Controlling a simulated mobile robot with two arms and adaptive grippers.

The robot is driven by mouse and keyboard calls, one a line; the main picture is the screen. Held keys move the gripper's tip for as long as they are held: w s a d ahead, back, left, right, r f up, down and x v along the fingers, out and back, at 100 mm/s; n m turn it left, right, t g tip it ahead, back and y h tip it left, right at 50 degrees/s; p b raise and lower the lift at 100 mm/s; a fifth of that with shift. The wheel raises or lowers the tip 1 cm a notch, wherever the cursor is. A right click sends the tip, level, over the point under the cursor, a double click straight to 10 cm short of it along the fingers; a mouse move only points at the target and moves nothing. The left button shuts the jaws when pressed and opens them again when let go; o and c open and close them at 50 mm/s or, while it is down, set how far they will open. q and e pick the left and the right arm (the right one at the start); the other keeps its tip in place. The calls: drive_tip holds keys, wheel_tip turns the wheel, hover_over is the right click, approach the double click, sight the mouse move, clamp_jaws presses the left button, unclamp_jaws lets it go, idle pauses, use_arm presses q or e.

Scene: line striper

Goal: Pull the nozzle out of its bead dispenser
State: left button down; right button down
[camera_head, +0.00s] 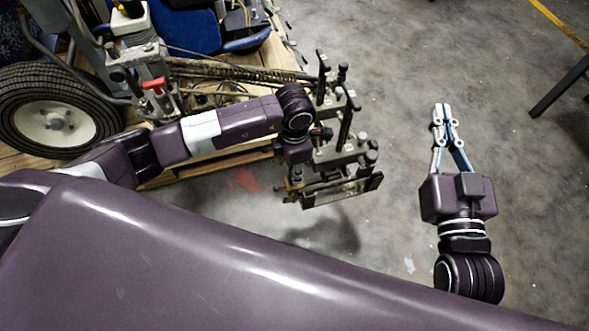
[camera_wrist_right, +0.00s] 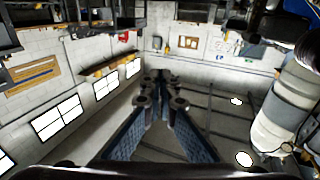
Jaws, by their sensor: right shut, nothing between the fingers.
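A dark metal assembly with upright handles and a flat lower bar (camera_head: 345,192), likely the bead dispenser, sits at the front end of the line striper in the head view. I cannot pick out the nozzle in either view. My left arm crosses in from the left, and its wrist overlaps the left side of this assembly; the fingers of the left gripper are hidden or blend into the metal. My right gripper (camera_head: 442,108) is shut and empty, well to the right of the assembly above bare floor. Its fingers also show closed together in the right wrist view (camera_wrist_right: 160,82).
The striper's wheel (camera_head: 52,118) and a red-handled clamp (camera_head: 154,85) are at the left on a wooden pallet (camera_head: 150,178). Bare concrete floor (camera_head: 400,60) lies between the assembly and my right arm. A dark leg (camera_head: 562,88) stands at the right edge.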

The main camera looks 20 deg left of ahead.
use_arm(q)
drive_tip(key=shift+r, duration=0.35)
drive_tip(key=shift+r+p, duration=0.55)
drive_tip(key=shift+p, duration=0.1)
drive_tip(key=shift+r+p, duration=0.3)
drive_tip(key=shift+r, duration=0.1)
drive_tip(key=shift+r+p, duration=0.3)
drive_tip(key=shift+r, duration=0.05)
use_arm(e)
drive_tip(key=s+d+f+g+h, duration=0.1)
drive_tip(key=s+f+g, duration=0.1)
drive_tip(key=f, duration=0.4)
drive_tip(key=s+d+f+g+h, duration=0.1)
drive_tip(key=s+d+f+g, duration=0.1)
drive_tip(key=f+g, duration=0.2)
drive_tip(key=shift+s+f+g, duration=0.35)
drive_tip(key=shift+f+g, duration=0.05)
drive_tip(key=shift+f, duration=1.1)
